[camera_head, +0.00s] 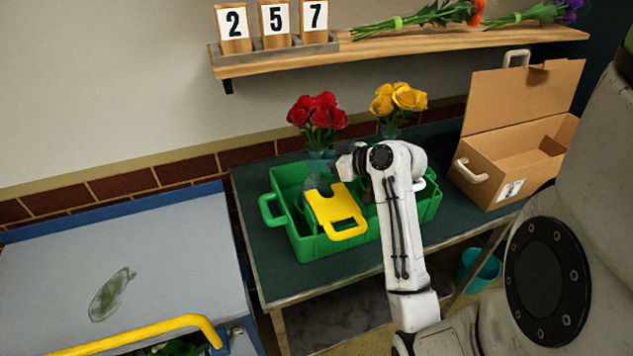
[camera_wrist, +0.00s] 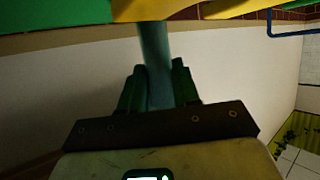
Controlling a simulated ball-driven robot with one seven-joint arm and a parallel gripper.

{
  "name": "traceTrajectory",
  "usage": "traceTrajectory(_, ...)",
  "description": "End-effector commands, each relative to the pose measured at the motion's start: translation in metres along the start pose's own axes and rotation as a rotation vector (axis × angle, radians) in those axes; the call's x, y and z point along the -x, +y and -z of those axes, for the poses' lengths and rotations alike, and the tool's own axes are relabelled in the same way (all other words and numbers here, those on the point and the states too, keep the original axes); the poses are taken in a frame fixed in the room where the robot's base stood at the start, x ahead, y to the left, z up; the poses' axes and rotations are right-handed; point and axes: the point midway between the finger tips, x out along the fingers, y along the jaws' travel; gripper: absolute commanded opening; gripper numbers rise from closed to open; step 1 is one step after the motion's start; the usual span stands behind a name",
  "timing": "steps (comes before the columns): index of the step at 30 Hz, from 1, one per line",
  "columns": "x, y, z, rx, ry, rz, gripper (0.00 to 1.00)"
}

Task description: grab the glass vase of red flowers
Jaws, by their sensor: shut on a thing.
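The vase's lower part is hidden. In the head view my wrist reaches to the crate's back middle, just right of the red flowers, and my fingers are hard to make out. In the wrist view my gripper (camera_wrist: 158,86) is shut on a narrow grey-blue piece (camera_wrist: 154,48). It runs between the fingers to a yellow thing at the picture's top. I cannot tell whether this piece is the vase.
The green crate (camera_head: 283,222) holds a yellow piece with a handle slot (camera_head: 336,212). Yellow flowers (camera_head: 398,98) stand at the back right. An open cardboard box (camera_head: 510,165) is on the table's right. A wooden shelf (camera_head: 430,50) hangs above. A blue-grey worktop (camera_head: 170,255) is at left.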

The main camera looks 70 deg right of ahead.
Motion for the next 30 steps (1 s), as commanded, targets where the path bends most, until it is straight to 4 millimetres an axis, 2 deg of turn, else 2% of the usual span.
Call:
traceTrajectory(1, 0.0000, 0.0000, 0.0001, 0.000, 0.000, 0.000, 0.21)
traceTrajectory(8, 0.0001, 0.0000, 0.0001, 0.000, 0.000, 0.000, 0.00)
traceTrajectory(30, 0.0001, -0.0001, 0.0002, 0.000, 0.000, 0.000, 0.00)
